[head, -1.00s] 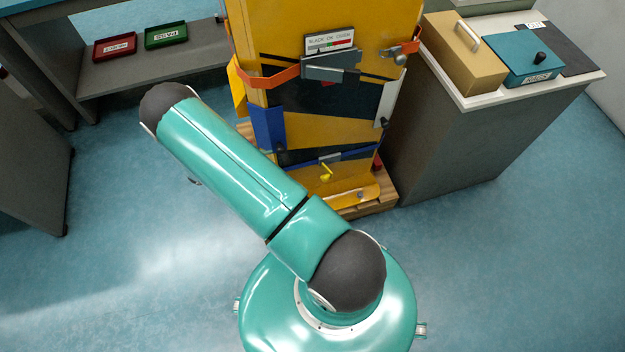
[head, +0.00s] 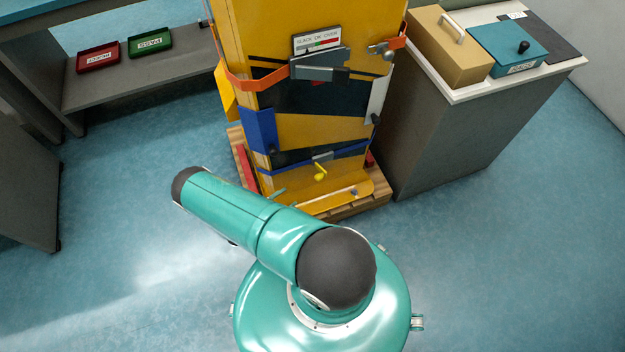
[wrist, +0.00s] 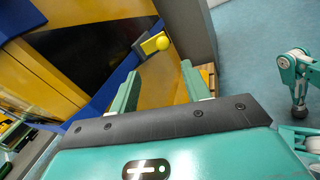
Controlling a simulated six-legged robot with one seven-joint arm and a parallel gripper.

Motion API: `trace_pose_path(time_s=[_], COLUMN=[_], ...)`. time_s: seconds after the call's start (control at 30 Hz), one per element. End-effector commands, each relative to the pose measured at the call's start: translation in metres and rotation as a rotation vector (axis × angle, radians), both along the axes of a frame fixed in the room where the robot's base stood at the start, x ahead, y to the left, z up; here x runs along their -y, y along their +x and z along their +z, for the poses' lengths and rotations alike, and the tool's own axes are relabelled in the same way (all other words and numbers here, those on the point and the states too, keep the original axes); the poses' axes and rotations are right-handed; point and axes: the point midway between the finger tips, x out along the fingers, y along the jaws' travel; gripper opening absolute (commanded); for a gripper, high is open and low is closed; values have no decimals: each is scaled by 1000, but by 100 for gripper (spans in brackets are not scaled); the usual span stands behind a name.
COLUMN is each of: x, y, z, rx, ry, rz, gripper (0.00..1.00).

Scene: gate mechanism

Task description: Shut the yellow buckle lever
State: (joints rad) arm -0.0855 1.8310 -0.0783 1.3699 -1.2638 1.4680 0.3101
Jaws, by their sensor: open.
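The yellow buckle lever (head: 320,172) sits on the blue strap (head: 345,153) low on the front of the yellow gate unit (head: 310,132). In the wrist view the lever's round yellow knob (wrist: 162,42) stands out from a grey buckle on the blue strap (wrist: 112,90). My gripper (wrist: 160,80) is open, its two teal fingers apart. The knob appears beyond the fingertips, between them in the picture; no contact shows. In the head view my arm hides most of the gripper.
An orange strap (head: 255,82) with a grey buckle crosses the unit higher up. The unit stands on a wooden pallet (head: 375,200). A grey cabinet (head: 440,140) is close on the right. Red (head: 98,58) and green (head: 150,42) trays lie on a shelf at left. Open floor lies in front.

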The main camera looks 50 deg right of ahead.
Motion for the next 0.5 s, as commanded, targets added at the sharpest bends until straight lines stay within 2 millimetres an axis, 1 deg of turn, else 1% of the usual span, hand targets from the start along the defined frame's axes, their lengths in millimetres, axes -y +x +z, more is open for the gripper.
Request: trace_pose_path(time_s=[0.03,0.1,0.17,0.27,0.37,0.5], x=[1,3,5,14,29,57], y=[-5,-8,-8,-10,-14,-20], z=[-6,-9,-10,-9,-9,-9], rx=[-10,-15,-16,-15,-17,-17], ry=[-6,-10,-11,-11,-11,-10], rz=[10,18,20,18,16,15], gripper=[47,47,47,47,47,47])
